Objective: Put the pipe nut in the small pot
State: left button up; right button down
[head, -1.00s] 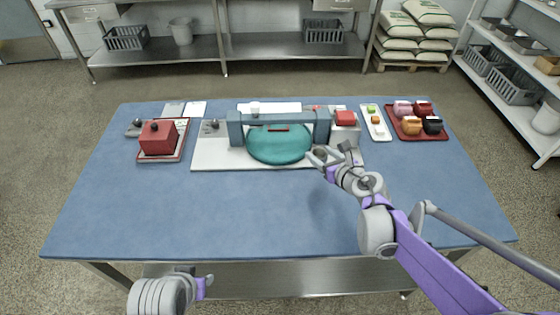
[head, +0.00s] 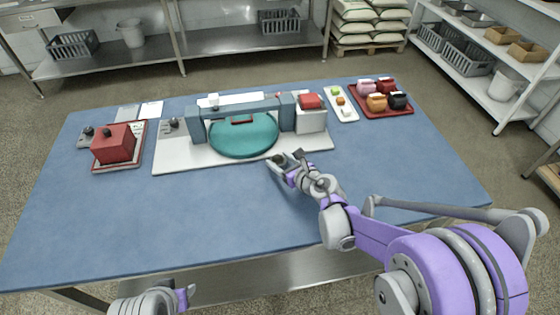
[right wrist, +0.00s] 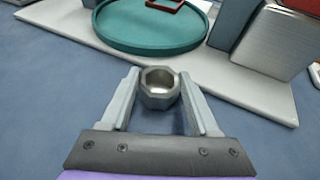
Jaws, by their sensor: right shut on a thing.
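The pipe nut (right wrist: 158,88) is a grey metal faceted ring with a round hole, seen in the right wrist view. My right gripper (head: 278,161) is shut on it, with a finger on each side; the gripper also shows in the right wrist view (right wrist: 160,98). It is at the front edge of the white board (head: 178,165), in front of the teal round dish (head: 243,146). My left gripper (head: 186,297) shows only partly at the bottom left, away from the table top; its jaws are unclear. I cannot tell for sure which vessel is the small pot.
A blue-grey bridge (head: 240,108) spans the dish, beside a white block with a red top (head: 311,119). Left is a red box (head: 115,144) on a tray. Right are a white tray (head: 344,112) and a red tray (head: 383,115) with several small coloured vessels. The front table top is clear.

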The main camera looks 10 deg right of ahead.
jog(key=shift+f, duration=0.1)
jog(key=shift+c, duration=0.6)
grip_release()
